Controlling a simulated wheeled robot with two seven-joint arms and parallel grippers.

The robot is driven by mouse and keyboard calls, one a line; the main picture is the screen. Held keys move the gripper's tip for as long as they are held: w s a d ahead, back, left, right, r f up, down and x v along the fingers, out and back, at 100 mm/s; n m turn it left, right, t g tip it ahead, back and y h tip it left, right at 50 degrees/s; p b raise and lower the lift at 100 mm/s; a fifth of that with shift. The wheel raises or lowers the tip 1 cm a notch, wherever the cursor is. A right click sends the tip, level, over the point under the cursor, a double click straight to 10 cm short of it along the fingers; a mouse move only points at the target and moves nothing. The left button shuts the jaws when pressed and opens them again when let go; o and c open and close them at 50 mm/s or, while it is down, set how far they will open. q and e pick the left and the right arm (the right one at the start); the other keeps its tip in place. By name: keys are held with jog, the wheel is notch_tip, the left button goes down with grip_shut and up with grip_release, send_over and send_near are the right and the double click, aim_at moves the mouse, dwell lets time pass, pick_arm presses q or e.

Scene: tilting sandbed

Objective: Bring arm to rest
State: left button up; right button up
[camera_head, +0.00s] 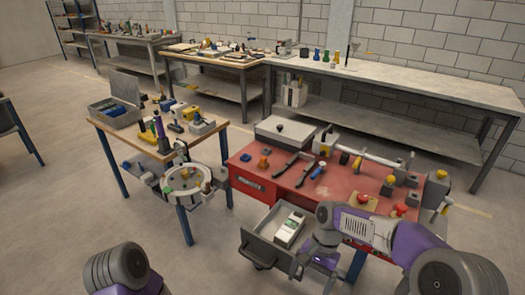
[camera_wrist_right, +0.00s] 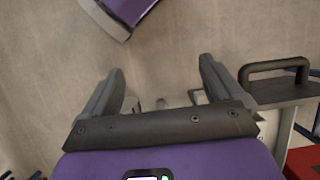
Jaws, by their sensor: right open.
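My right arm (camera_head: 372,232), purple and grey, comes in from the lower right and bends over the front of the red workbench. Its gripper (camera_head: 303,265) hangs near the right side of an open drawer, partly hidden by the arm itself. In the right wrist view the same gripper (camera_wrist_right: 158,90) has its two dark fingers wide apart, with nothing held between them. My left arm (camera_head: 122,268) shows only as a grey and purple link at the lower left edge. The left gripper is out of the picture.
The open grey drawer (camera_head: 257,252) holds a white and green item (camera_head: 289,229). Its dark handle (camera_wrist_right: 276,68) shows close right of my right gripper. The red bench (camera_head: 285,182) carries tools. A round tray (camera_head: 205,207) stands left.

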jog(key=s+a+f+n+t+y, duration=0.1)
jog(key=a+f, duration=0.1)
jog(key=f, duration=0.6)
jog(key=s+a+f+n+t+y, duration=0.1)
jog(key=s+f, duration=0.1)
jog(key=f, duration=0.7)
jog(key=s+f+n+t+p, duration=0.1)
jog(key=s+f+n+t, duration=0.1)
jog(key=s+f, duration=0.6)
jog(key=shift+s+f, duration=0.3)
jog(key=shift+s, duration=0.6)
jog(key=shift+c, duration=0.2)
